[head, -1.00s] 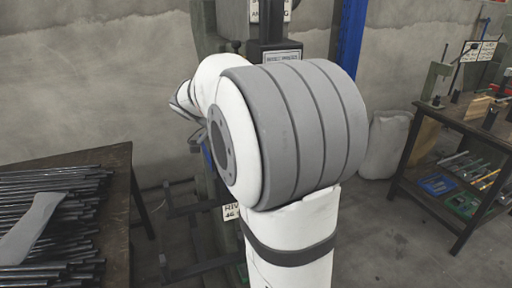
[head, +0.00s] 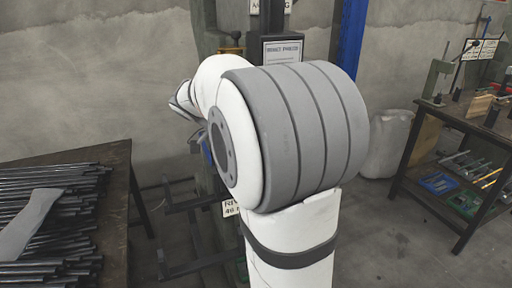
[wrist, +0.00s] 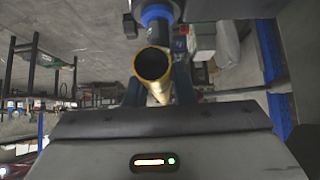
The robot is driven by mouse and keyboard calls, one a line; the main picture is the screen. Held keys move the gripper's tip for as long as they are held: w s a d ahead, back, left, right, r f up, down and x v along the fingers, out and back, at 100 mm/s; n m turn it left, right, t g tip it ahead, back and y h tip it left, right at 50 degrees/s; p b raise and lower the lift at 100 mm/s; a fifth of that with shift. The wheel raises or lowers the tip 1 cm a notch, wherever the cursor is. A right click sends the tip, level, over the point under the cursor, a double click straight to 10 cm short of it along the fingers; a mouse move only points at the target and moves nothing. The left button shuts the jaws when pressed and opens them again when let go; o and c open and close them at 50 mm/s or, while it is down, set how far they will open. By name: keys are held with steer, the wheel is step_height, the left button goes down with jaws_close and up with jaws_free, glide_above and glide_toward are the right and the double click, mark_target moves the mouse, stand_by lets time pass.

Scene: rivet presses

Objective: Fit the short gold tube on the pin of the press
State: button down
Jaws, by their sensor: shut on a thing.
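In the wrist view, the short gold tube (wrist: 160,92) is held between the fingers of my gripper (wrist: 157,84). Its round, dark open end faces the camera. A dark cylinder with a blue collar (wrist: 157,14) shows just above that end at the top of the picture. It looks like part of the press, but I cannot tell whether it is the pin, or how wide the gap is. In the head view, the press (head: 205,45) stands behind my arm, which hides its middle, my gripper and the tube.
A dark table (head: 110,160) with many dark rods (head: 45,225) is at the left. A bench (head: 440,112) with tools on its shelf is at the right. A pale sack (head: 386,145) stands by the wall. A blue post (head: 350,40) rises behind the press.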

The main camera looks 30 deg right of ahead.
steer(key=shift+f+b, duration=1)
steer(key=shift+b, duration=0.05)
steer(key=c, duration=1.1)
jaws_free()
steer(key=shift+c, duration=0.2)
steer(key=shift+a+r, duration=0.1)
steer(key=shift+r, duration=0.05)
steer(key=p+v, duration=0.1)
steer(key=v, duration=0.6)
steer(key=shift+w+a+r, duration=0.1)
steer(key=shift+a+r, duration=0.1)
